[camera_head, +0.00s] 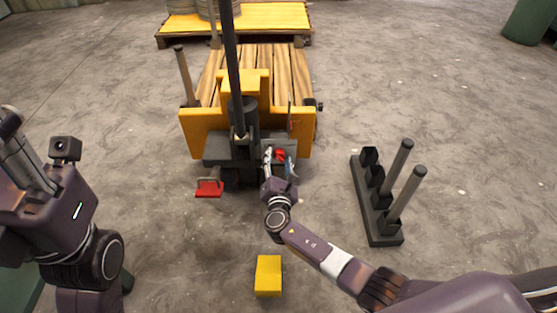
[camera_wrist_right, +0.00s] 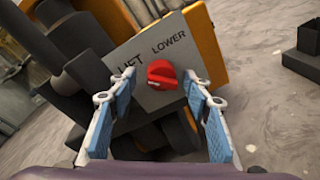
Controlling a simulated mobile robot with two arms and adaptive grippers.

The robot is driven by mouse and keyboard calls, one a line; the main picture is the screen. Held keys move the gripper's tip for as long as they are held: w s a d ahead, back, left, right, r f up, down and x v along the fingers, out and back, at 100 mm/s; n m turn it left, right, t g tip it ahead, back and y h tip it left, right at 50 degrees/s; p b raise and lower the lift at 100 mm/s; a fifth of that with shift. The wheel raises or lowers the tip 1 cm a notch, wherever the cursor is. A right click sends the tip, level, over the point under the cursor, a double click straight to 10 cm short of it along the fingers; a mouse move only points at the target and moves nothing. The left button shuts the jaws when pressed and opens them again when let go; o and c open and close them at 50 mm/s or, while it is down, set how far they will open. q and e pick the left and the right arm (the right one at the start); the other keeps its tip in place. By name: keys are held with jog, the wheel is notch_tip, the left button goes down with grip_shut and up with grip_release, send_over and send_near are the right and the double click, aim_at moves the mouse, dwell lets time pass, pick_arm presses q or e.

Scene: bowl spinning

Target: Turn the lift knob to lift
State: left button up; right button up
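The red lift knob (camera_wrist_right: 161,74) sits on a grey panel (camera_wrist_right: 150,98) lettered LIFT and LOWER in the wrist view. Its grip lies roughly across the picture, below the lettering; I cannot tell which label it points at. It also shows small in the head view (camera_head: 280,155), on the front of a yellow pallet jack (camera_head: 200,122). My right gripper (camera_head: 279,163) is in front of the panel. In the wrist view its blue-padded fingers (camera_wrist_right: 160,103) are spread wide, one on each side of the knob, apart from it and empty. My left gripper (camera_head: 14,140) is partly cut off at the left edge.
A red pedal (camera_head: 209,188) is left of the panel. A dark upright bar (camera_head: 232,70) rises from the jack. A black stand with grey posts (camera_head: 378,215) is at right. A yellow block (camera_head: 268,276) lies on the floor in front. Wooden planks (camera_head: 290,72) lie behind.

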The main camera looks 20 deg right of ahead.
jog(key=shift+s+a, duration=0.1)
jog(key=shift+s, duration=0.35)
jog(key=v, duration=1.1)
